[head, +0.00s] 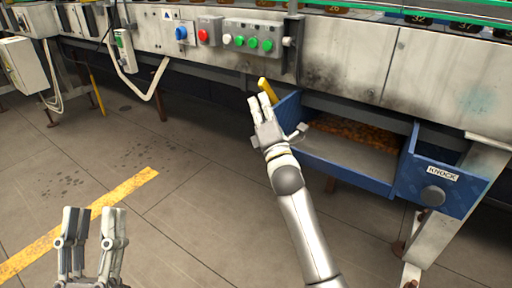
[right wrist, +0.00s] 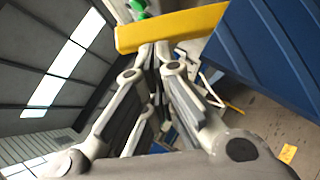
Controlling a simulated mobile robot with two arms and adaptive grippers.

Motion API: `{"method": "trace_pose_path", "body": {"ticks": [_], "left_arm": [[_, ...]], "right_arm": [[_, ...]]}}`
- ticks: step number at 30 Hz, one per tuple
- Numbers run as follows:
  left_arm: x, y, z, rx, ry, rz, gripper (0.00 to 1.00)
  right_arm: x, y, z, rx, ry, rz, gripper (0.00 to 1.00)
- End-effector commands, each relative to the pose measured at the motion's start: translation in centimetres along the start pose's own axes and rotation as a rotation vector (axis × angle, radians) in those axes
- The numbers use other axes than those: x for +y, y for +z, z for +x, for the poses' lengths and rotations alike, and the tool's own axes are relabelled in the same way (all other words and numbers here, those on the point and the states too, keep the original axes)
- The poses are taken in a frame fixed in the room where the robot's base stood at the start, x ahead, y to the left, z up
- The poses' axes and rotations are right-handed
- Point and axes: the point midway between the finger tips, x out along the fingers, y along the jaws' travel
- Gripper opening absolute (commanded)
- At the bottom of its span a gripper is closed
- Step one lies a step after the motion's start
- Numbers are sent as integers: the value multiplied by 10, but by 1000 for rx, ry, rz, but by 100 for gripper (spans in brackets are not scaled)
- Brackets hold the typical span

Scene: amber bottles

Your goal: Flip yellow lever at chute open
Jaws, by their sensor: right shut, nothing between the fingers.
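The yellow lever (head: 267,89) sticks up at the left end of the blue chute (head: 345,178), below the control panel. My right gripper (head: 260,104) is at the lever, with its fingertips close against its lower part. In the right wrist view, the lever (right wrist: 172,27) lies across the top, just beyond the fingertips of the right gripper (right wrist: 152,55). The fingers are shut with nothing between them; whether they touch the lever I cannot tell. My left gripper (head: 92,218) is open and empty at the lower left, over the floor.
The control panel (head: 252,39) with several buttons sits above the lever. A blue box marked KNOCK (head: 437,186) with a dark knob is at the chute's right end. Amber bottles stand on the conveyor above. The floor (head: 190,215) at left is clear.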

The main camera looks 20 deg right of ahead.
Motion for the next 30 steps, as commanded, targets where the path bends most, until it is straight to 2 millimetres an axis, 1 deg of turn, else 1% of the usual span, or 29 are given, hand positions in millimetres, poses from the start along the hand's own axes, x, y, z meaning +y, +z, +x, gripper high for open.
{"method": "trace_pose_path", "body": {"ticks": [3, 6, 12, 18, 30], "left_arm": [[-2, 18, 0, -107, -4, 5, 40], [-4, 30, -2, -175, -7, 7, 40], [-6, 45, -6, -257, -11, 10, 40], [-6, 50, -7, -282, -13, 11, 40], [-6, 50, -7, -281, -13, 11, 40]], "right_arm": [[2, 3, 2, -1, -11, 10, 0], [2, 4, 3, -1, -17, 16, 0], [2, 6, 5, -3, -23, 23, 0], [3, 7, 6, -5, -24, 24, 0], [3, 10, 6, -9, -22, 23, 0]]}}
